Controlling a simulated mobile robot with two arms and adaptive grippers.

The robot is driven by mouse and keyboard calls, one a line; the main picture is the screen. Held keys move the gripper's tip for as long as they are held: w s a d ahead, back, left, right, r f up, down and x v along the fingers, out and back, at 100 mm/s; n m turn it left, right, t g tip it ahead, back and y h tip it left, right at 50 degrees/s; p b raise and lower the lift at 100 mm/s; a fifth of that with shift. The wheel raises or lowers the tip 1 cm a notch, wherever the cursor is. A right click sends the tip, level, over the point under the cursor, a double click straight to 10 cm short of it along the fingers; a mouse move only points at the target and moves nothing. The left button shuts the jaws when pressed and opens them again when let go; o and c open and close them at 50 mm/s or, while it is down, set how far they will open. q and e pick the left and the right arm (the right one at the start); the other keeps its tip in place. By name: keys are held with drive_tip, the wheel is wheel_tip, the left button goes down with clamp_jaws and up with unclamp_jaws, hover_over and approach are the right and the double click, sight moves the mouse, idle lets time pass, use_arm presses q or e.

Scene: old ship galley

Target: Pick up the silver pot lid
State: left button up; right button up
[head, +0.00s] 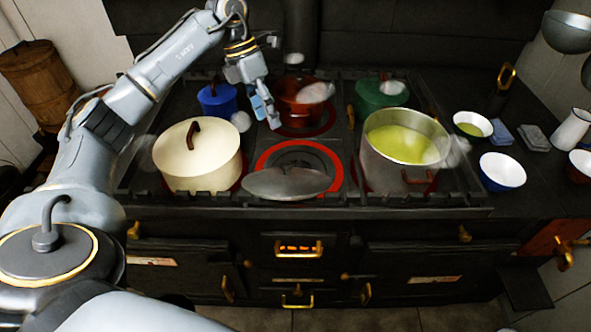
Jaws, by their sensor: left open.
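The silver pot lid (287,183) is a grey, shallow round lid at the front middle of the stove, in front of the red-ringed burner (300,158). It looks slightly tilted, and I cannot tell whether it has a handle. My left gripper (267,110) comes in from the upper left and points down above the stove, behind the lid and apart from it. It is open and holds nothing. My right gripper does not show.
A cream lidded pot (197,160) stands left of the lid and a large pot of green soup (402,155) right of it. Blue (217,99), red (303,100) and green (380,96) pots stand behind. Bowls (502,171) and a white jug (571,130) stand right.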

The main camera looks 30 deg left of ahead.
use_arm(q)
drive_tip(key=p, duration=0.1)
approach(283, 164)
wheel_tip(283, 164, down, 3)
drive_tip(key=shift+d+f+p, duration=0.85)
drive_tip(key=shift+d+f, duration=0.05)
drive_tip(key=shift+f, duration=0.25)
drive_tip(key=p+x, duration=0.1)
drive_tip(key=x, duration=0.1)
drive_tip(key=shift+d+f, duration=0.15)
drive_tip(key=shift+f, duration=0.1)
drive_tip(key=shift+d+f, duration=0.1)
drive_tip(key=shift+f, duration=0.3)
drive_tip(key=shift+w+f, duration=0.1)
drive_tip(key=shift+f, duration=0.1)
drive_tip(key=c, duration=1)
clamp_jaws()
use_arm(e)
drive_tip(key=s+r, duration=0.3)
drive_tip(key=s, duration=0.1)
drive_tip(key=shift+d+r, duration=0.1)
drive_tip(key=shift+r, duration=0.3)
